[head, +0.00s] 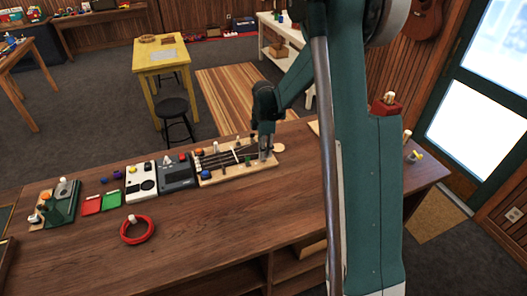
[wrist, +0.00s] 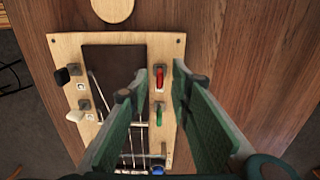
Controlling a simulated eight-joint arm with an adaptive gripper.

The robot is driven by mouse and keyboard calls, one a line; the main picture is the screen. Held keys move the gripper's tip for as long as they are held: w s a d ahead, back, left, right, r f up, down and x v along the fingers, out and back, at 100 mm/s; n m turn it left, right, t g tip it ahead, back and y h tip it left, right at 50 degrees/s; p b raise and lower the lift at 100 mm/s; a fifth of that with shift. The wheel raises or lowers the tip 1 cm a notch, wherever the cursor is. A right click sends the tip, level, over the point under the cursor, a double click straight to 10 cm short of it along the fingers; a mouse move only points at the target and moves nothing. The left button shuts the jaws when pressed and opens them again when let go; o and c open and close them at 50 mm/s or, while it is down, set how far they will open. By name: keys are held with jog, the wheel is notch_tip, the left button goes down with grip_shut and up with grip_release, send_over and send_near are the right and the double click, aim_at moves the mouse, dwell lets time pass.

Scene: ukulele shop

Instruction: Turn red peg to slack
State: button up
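A pale wooden board (head: 222,177) with a dark neck and strings lies on the counter; it also shows in the wrist view (wrist: 66,50). In the wrist view the red peg (wrist: 159,78) stands at the board's upper right, lengthwise up and down the picture. The green peg (wrist: 159,115) is just below it. A black peg (wrist: 62,76) and a white peg (wrist: 75,116) are on the left side. My gripper (wrist: 161,84) is open, its green fingers on either side of the red peg with visible gaps. In the head view my gripper (head: 265,150) is over the board's right end and hides pegs there.
A grey device (head: 177,175) and a white device (head: 142,183) sit left of the board. Red (head: 91,204) and green (head: 112,200) trays and a red ring (head: 137,230) lie farther left. The counter front (head: 240,220) is clear. A blue knob (wrist: 157,170) shows low in the wrist view.

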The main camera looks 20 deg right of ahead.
grip_shut()
